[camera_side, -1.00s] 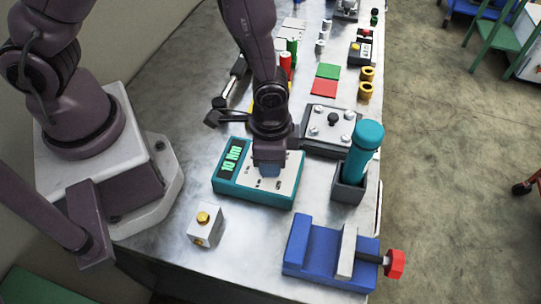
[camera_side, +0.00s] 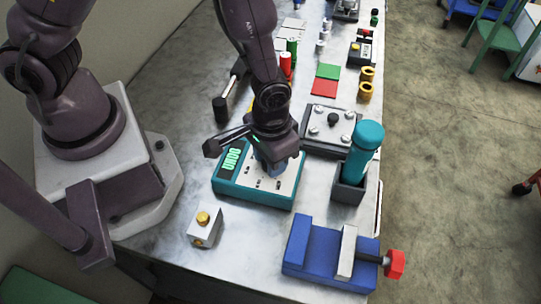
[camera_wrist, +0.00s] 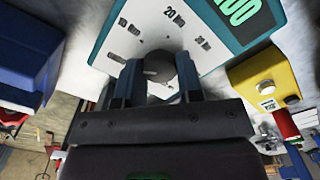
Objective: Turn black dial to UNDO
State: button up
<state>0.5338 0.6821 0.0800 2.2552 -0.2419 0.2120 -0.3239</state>
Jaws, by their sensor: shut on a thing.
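The teal box with a white top plate (camera_side: 225,190) sits on the metal bench in the side view. My gripper (camera_side: 272,162) points down onto its top plate and covers the dial there. In the wrist view, the round black dial (camera_wrist: 160,66) sits between the two fingertips, and my gripper (camera_wrist: 158,80) is shut on it. Printed labels such as "20 Nm" and "10 Nm" ring the dial. The box's green display (camera_side: 231,162) is lit and seems to read "UNDO", though the letters are small. It is cut off in the wrist view (camera_wrist: 240,10).
A teal cylinder in a grey holder (camera_side: 350,185) stands to the right. A blue vise with a red knob (camera_side: 310,250) is in front. A metal plate with bolts (camera_side: 331,128) lies behind the teal box. A small white block with yellow knobs (camera_side: 205,226) stands front left.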

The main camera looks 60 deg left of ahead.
dwell(0.4)
jog(key=o, duration=0.9)
jog(key=shift+r, duration=0.1)
notch_tip(320, 180, up, 13)
jog(key=shift+f, duration=0.1)
